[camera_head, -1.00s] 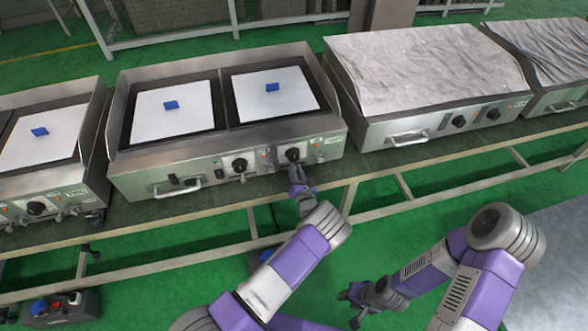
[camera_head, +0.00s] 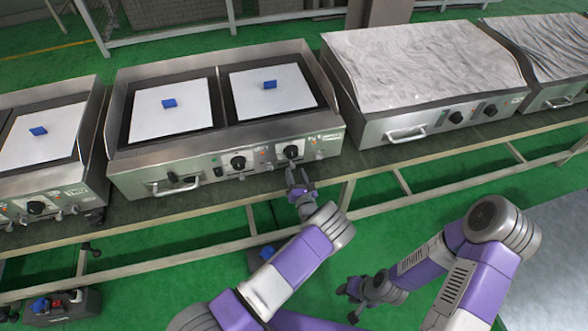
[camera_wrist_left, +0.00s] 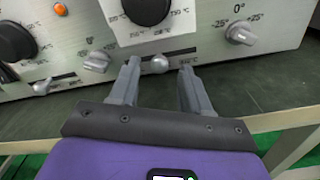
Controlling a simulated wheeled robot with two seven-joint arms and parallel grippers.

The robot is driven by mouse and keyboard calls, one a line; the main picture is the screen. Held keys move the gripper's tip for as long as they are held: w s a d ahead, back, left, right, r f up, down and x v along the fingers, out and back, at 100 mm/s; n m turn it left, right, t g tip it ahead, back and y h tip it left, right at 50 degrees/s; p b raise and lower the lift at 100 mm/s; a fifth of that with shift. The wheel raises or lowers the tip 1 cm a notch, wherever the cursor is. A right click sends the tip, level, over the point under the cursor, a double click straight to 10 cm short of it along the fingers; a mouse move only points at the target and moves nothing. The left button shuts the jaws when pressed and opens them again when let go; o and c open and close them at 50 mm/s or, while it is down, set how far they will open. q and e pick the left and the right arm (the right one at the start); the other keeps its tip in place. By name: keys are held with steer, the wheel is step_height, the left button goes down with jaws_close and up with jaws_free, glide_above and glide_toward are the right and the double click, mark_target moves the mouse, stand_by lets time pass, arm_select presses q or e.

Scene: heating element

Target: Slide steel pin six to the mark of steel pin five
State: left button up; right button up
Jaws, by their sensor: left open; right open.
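A round steel pin (camera_wrist_left: 159,64) sits in a dark horizontal slot on the griddle's front panel, below a black knob (camera_wrist_left: 147,8). Another small steel pin (camera_wrist_left: 42,87) sits in a slot further left. No pin numbers are readable. My left gripper (camera_wrist_left: 159,80) is open, with one finger on each side of the round pin and gaps between. In the head view my left gripper (camera_head: 301,178) is just in front of the middle griddle's (camera_head: 222,167) right-hand knob (camera_head: 291,152). My right gripper (camera_head: 350,303) is open and empty, low over the green floor.
Silver knobs (camera_wrist_left: 240,33) flank the slot in the left wrist view. White plates (camera_head: 170,122) with blue blocks (camera_head: 169,104) lie on the griddle. A covered unit (camera_head: 425,65) stands to its right. The table's front edge (camera_head: 215,208) runs below.

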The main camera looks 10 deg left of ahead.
arm_select(q)
steer(key=p+v, duration=0.1)
steer(key=v, duration=0.3)
steer(key=shift+s+d, duration=0.2)
steer(key=shift+s, duration=0.15)
